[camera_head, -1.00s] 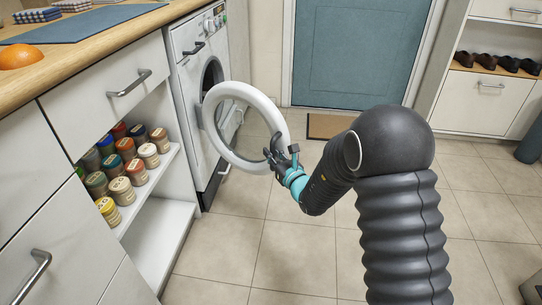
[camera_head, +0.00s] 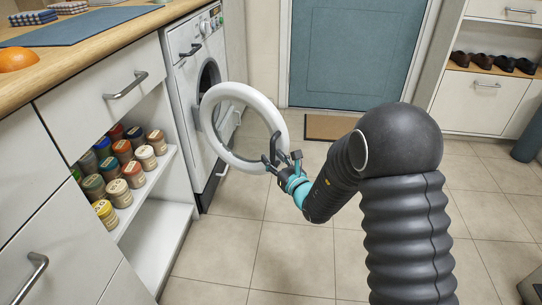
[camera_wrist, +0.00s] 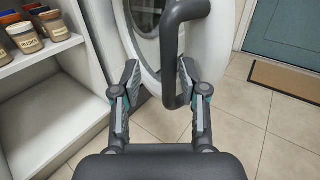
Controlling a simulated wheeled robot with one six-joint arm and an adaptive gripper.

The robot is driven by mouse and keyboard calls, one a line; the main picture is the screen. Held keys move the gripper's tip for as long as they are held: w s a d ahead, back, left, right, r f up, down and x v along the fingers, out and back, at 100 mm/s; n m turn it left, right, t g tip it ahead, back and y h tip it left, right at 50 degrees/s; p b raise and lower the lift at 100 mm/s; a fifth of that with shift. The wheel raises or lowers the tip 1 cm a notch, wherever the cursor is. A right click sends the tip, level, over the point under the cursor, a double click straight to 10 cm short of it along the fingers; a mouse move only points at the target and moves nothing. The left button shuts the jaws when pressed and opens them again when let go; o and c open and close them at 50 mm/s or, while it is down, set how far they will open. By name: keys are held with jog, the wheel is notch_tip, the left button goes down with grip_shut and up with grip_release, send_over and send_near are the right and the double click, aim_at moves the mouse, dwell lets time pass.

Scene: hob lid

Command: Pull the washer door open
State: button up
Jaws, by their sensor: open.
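The washer (camera_head: 188,85) is a white front loader under the counter. Its round door, with a white ring (camera_head: 215,102), stands swung out wide from the dark drum opening (camera_head: 208,80). In the wrist view the door ring (camera_wrist: 224,45) fills the upper middle, with a dark grey bar handle (camera_wrist: 172,55) in front of it. My gripper (camera_head: 284,153) is at the door's outer, lower right edge. In the wrist view my gripper (camera_wrist: 158,66) is open; the handle's lower end lies between the fingers, close to the right one. I cannot tell whether they touch.
An open shelf with several jars (camera_head: 122,165) stands left of the washer, with a drawer handle (camera_head: 125,86) above. A blue-grey door (camera_head: 350,50) and brown mat (camera_head: 330,127) are behind. The tiled floor (camera_head: 290,245) in front is clear.

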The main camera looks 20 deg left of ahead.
jog(key=v, duration=0.9)
jog(key=shift+s+d, duration=0.25)
